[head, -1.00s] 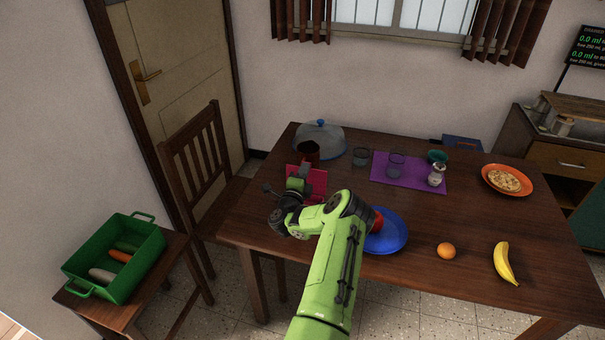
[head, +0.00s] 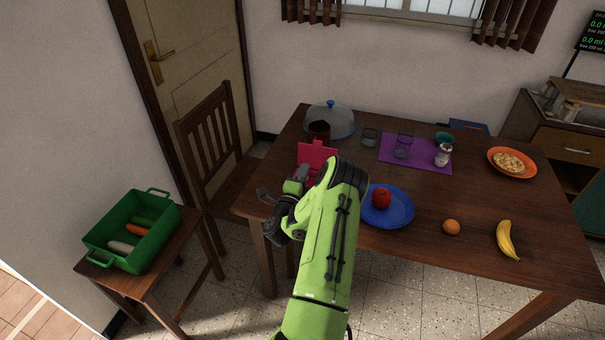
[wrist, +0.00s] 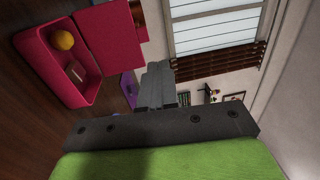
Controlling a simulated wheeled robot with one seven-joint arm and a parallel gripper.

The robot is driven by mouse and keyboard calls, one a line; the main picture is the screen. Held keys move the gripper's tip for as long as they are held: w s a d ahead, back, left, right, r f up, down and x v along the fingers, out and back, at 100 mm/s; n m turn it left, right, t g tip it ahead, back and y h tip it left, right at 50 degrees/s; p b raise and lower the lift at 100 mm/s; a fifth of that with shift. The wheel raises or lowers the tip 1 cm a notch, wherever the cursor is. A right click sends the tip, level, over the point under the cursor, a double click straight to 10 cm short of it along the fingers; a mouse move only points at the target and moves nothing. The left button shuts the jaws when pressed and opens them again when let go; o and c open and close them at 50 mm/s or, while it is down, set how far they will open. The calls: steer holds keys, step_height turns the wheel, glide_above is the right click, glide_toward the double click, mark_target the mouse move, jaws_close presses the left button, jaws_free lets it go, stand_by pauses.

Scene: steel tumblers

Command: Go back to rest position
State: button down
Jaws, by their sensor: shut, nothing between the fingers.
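My gripper (wrist: 157,87) is shut and empty in the wrist view, its fingers together with air around them. In the head view my green arm reaches toward the table's left edge, and the fingertips are hard to make out there. A pink box (head: 318,152) with a raised lid stands on the table just beyond my wrist. The wrist view shows the same box (wrist: 47,62) open, with a yellow round thing (wrist: 63,40) inside. My gripper is apart from it.
The table (head: 440,190) holds a blue plate (head: 398,212) with a red apple (head: 381,197), an orange (head: 451,227), a banana (head: 507,240), a purple mat (head: 428,163) with a glass, and a cloche (head: 335,121). A chair (head: 212,140) and a green crate (head: 150,255) stand left.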

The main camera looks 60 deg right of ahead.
steer(key=shift+a, duration=0.3)
